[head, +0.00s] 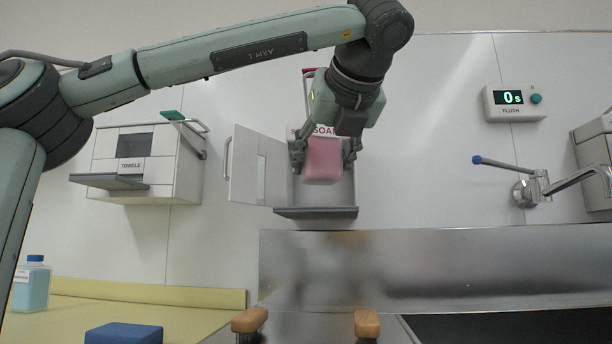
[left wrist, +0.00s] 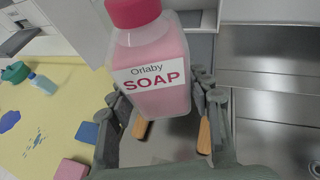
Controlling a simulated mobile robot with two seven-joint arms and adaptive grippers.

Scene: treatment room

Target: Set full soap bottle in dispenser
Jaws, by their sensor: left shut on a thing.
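The pink soap bottle (head: 323,160) is between the fingers of my left gripper (head: 325,158), which is shut on it. In the left wrist view the bottle (left wrist: 158,95) has a red cap and an "Orlaby SOAP" label, with a finger at each side. The white soap dispenser (head: 283,195) is on the wall, its door (head: 244,170) swung open to the left. In the head view the bottle overlaps the dispenser's opening, above its grey front ledge (head: 316,212). I cannot tell how deep the bottle is inside. My right gripper is in neither view.
A towel dispenser (head: 133,160) hangs at the left. A tap (head: 540,188) and a flush timer (head: 514,102) are at the right, above the steel basin (head: 440,265). A yellow surface (head: 190,318) holds a blue block (head: 124,333) and a blue bottle (head: 31,285). Two wooden handles (head: 367,324) stand in front.

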